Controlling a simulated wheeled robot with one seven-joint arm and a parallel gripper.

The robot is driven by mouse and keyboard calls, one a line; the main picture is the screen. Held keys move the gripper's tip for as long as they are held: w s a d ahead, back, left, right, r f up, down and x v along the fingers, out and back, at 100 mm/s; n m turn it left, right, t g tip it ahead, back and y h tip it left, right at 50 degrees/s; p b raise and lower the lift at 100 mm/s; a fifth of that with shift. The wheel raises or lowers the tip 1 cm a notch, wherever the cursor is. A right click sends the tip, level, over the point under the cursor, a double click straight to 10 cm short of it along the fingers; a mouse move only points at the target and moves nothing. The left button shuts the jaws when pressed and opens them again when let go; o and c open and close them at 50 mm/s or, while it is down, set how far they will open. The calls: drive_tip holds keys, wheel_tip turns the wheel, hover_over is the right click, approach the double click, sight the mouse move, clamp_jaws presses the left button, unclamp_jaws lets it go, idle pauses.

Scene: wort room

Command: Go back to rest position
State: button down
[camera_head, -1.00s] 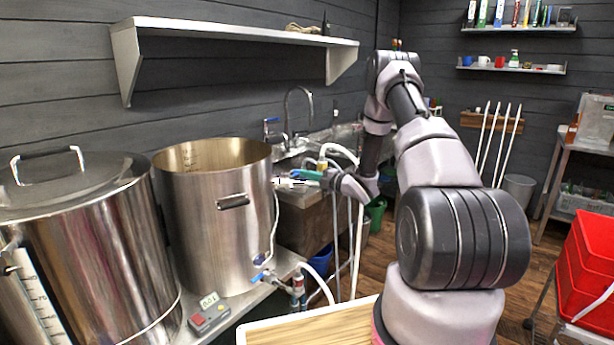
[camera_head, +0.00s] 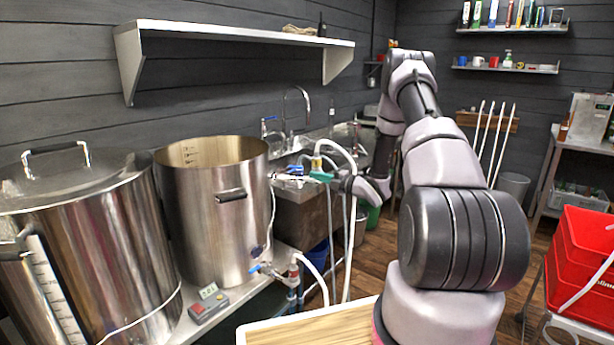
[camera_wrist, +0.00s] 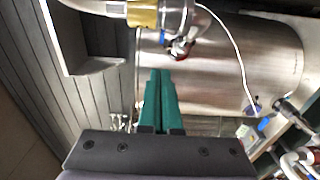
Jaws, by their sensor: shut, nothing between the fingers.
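My gripper (camera_head: 318,176) is at the middle of the head view, to the right of the open steel pot (camera_head: 215,225). Its green fingers are together with nothing between them. In the wrist view, the shut fingers of my gripper (camera_wrist: 160,76) point toward the steel pot's side (camera_wrist: 235,65). A white hose (camera_head: 338,150) with a yellow fitting (camera_head: 317,160) passes close to the fingers; I cannot tell whether they touch. My arm reaches out at right and bends back toward the gripper.
A lidded steel kettle (camera_head: 95,250) stands at left. A small red and grey controller (camera_head: 208,303) lies on the bench near the pot. A sink tap (camera_head: 297,100) is behind the gripper. Red crates (camera_head: 580,262) are at right. A wall shelf (camera_head: 235,34) hangs above.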

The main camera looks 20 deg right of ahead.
drive_tip(key=w+d+r+m+h, duration=0.1)
drive_tip(key=d+r+m+h, duration=0.25)
drive_tip(key=r, duration=0.35)
drive_tip(key=d+r+m+h, duration=0.2)
drive_tip(key=r+m+h, duration=0.15)
drive_tip(key=r, duration=0.35)
drive_tip(key=s+r+m+h, duration=0.4)
drive_tip(key=s+r+m, duration=0.35)
drive_tip(key=r, duration=0.45)
drive_tip(key=s+a+r+m+g+h, duration=0.1)
drive_tip(key=s+a+r+m+g, duration=0.2)
drive_tip(key=s, duration=0.4)
drive_tip(key=s+r+m+g, duration=0.1)
drive_tip(key=s+r+m, duration=0.2)
drive_tip(key=s+m, duration=0.3)
drive_tip(key=s+a+m+g+y, duration=0.1)
drive_tip(key=s+a+m, duration=0.2)
drive_tip(key=s, duration=0.8)
drive_tip(key=s+a+m+g+y, duration=0.2)
drive_tip(key=s+a, duration=0.4)
drive_tip(key=s, duration=0.6)
drive_tip(key=shift+a+f+m, duration=0.25)
drive_tip(key=shift+f+m, duration=0.05)
drive_tip(key=shift+m, duration=0.35)
